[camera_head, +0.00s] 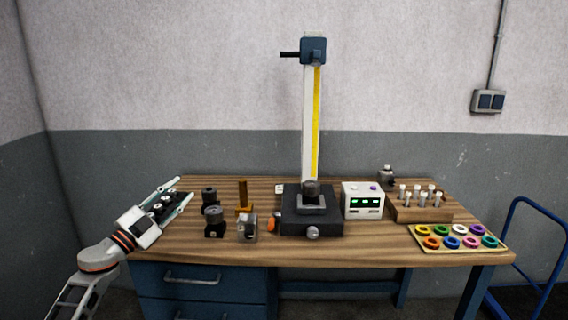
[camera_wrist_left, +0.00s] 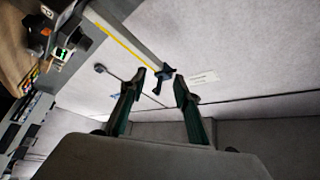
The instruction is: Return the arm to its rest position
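My left gripper (camera_head: 184,188) is at the left end of the workbench in the head view, its arm coming in from the lower left. Its two fingers are apart. A dark piece with pale round spots (camera_head: 165,203) shows between the fingers in that view; I cannot tell whether it lies behind them on the bench. In the left wrist view the gripper (camera_wrist_left: 160,77) is open with nothing between its fingertips, and the wall lies beyond. My right gripper is not in view.
The wooden workbench (camera_head: 350,247) holds dark cylindrical parts (camera_head: 214,219), a tall height gauge (camera_head: 310,120), a white display box (camera_head: 363,201), a wooden rack (camera_head: 425,212) and a tray of coloured rings (camera_head: 415,247). A blue rail (camera_head: 513,225) stands at right. The bench's front strip is mostly clear.

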